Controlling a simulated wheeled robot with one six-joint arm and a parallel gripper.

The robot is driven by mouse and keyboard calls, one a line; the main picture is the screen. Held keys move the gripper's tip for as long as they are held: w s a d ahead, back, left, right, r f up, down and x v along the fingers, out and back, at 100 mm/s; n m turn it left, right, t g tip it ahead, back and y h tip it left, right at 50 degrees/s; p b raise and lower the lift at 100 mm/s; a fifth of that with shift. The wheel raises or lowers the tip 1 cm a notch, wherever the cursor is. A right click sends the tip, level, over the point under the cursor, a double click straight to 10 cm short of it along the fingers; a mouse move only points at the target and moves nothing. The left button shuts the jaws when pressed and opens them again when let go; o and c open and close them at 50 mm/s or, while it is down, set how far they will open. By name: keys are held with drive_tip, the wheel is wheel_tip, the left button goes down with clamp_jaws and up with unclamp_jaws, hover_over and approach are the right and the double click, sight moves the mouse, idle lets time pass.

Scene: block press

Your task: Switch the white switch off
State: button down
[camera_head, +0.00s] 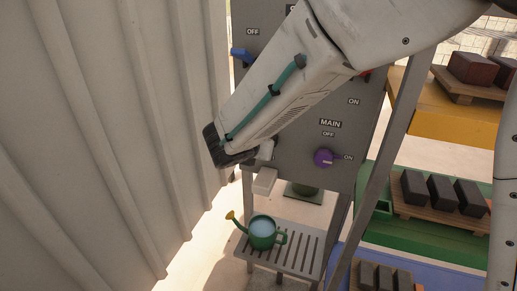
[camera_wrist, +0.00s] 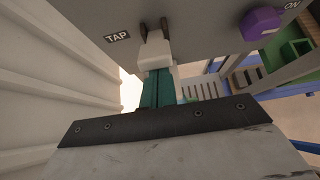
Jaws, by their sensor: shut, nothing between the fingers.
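The white switch (camera_head: 265,182) shows in the head view as a pale block at the lower left of the grey panel (camera_head: 290,150), beside my wrist. In the wrist view the white switch (camera_wrist: 156,65) is a white handle on two dark arms that reach to the panel, right of a TAP label (camera_wrist: 118,38). My gripper (camera_wrist: 157,86) is shut and empty, its teal fingers right at the handle's near edge. I cannot tell whether they touch it. In the head view my arm hides the fingers and part of the panel.
A purple MAIN knob (camera_head: 324,158) sits right of the switch, and a blue switch (camera_head: 241,54) is at the panel's upper left. A corrugated wall (camera_head: 110,120) stands close on the left. A green watering can (camera_head: 263,233) stands on a slatted stand (camera_head: 296,257) below.

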drive_tip(key=shift+w+r, duration=0.2)
drive_tip(key=shift+r, duration=0.25)
wheel_tip(320, 180, down, 4)
drive_tip(key=s, duration=0.2)
drive_tip(key=w+r+v, duration=0.1)
drive_tip(key=v, duration=0.9)
drive_tip(key=shift+r+m, duration=0.15)
drive_tip(key=shift+m, duration=0.15)
